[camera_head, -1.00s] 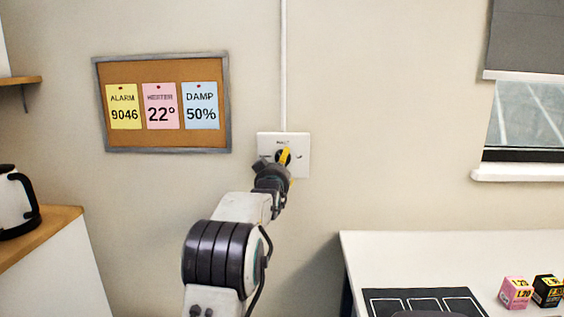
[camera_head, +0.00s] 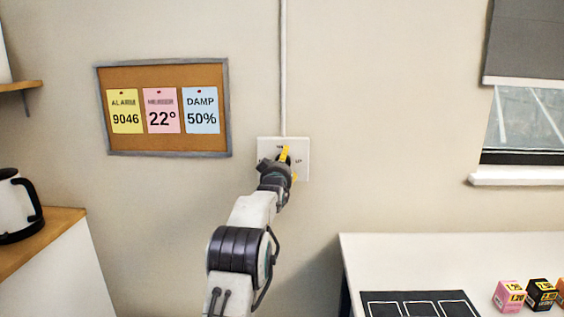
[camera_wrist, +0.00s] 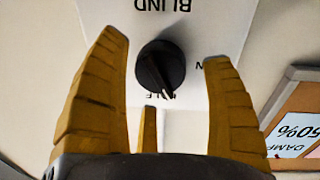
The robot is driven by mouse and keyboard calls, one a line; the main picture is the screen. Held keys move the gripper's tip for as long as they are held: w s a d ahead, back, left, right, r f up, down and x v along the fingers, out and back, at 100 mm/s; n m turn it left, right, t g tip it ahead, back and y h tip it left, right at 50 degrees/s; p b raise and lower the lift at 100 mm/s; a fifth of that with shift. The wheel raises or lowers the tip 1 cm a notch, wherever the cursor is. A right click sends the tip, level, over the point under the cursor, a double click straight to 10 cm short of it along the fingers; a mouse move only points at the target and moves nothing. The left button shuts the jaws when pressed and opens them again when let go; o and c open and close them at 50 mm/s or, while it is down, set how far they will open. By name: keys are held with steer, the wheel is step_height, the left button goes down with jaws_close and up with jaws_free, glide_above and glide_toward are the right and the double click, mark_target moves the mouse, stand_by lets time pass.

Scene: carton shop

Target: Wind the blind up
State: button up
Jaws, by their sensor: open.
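The blind (camera_head: 525,42) is grey and hangs partly down over the window at the upper right. Its control is a black round knob (camera_wrist: 160,68) on a white wall plate (camera_head: 303,145) marked BLIND, upside down in the wrist view. The knob's white pointer faces the partly hidden label at the bottom of that view, which ends in "LE". My gripper (camera_head: 284,157) is at the plate and hides most of the knob in the head view. In the wrist view its yellow fingers (camera_wrist: 165,50) stand open, one on each side of the knob, with visible gaps.
A cork board (camera_head: 163,78) with several notes hangs left of the plate. A white cable duct (camera_head: 283,60) runs up from it. A white table (camera_head: 430,255) with a black mat (camera_head: 420,303) and small cartons stands lower right. A kettle (camera_head: 15,205) stands on the left counter.

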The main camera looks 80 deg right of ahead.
steer(key=shift+d, duration=0.35)
steer(key=c, duration=1.2)
